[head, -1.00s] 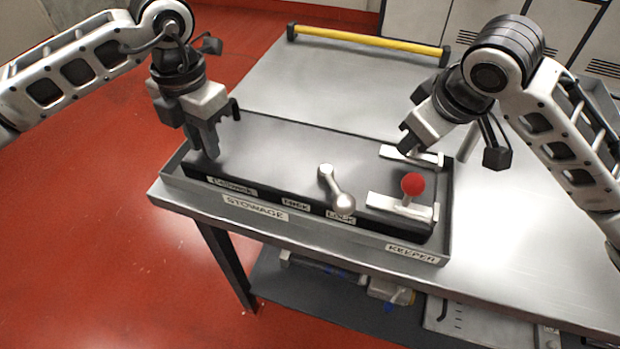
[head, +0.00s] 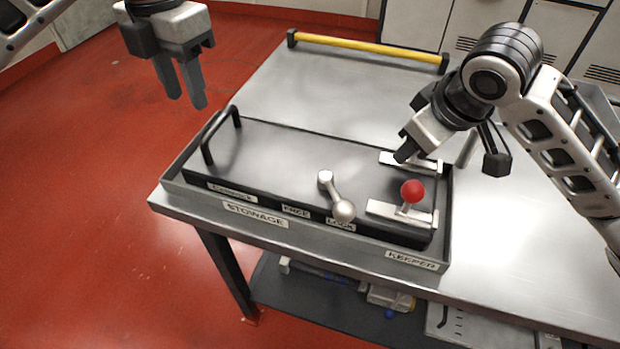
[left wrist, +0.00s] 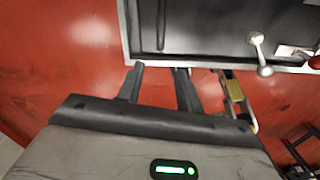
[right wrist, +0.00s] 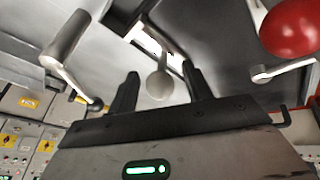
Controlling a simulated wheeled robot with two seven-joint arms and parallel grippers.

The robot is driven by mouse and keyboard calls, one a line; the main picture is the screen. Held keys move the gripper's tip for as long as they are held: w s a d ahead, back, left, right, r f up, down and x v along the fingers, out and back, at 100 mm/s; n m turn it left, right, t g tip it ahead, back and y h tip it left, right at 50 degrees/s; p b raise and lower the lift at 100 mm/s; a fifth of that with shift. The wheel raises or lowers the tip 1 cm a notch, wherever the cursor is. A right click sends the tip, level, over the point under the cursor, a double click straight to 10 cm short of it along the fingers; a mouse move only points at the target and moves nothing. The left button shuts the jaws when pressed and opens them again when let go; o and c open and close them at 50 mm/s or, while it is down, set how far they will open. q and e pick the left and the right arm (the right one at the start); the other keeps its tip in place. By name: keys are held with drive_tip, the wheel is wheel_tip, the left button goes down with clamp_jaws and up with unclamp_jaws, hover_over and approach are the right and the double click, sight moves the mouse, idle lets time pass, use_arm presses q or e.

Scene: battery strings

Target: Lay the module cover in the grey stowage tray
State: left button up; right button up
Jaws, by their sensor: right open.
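The module cover (head: 270,160), a wide dark grey panel with a black bar handle (head: 219,124) at its left end, lies flat inside the grey stowage tray (head: 320,241), whose front wall is labelled STOWAGE. It also shows in the left wrist view (left wrist: 208,28). My left gripper (head: 186,100) is open and empty, raised clear of the handle, up and left of the tray. My right gripper (head: 403,154) is open at the far right fitting (head: 428,161). In the right wrist view a pale ball knob (right wrist: 159,86) shows between its fingers; contact cannot be told.
A red ball knob (head: 412,190) stands on the near right fitting. A pale lever (head: 336,196) lies over the cover's front part. A yellow bar (head: 368,46) runs along the bench's far edge. The bench top (head: 520,240) right of the tray is clear.

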drive_tip(key=shift+r, duration=0.25)
use_arm(q)
drive_tip(key=shift+r, duration=0.5)
use_arm(e)
drive_tip(key=v, duration=1.1)
drive_tip(key=shift+s+r, duration=0.25)
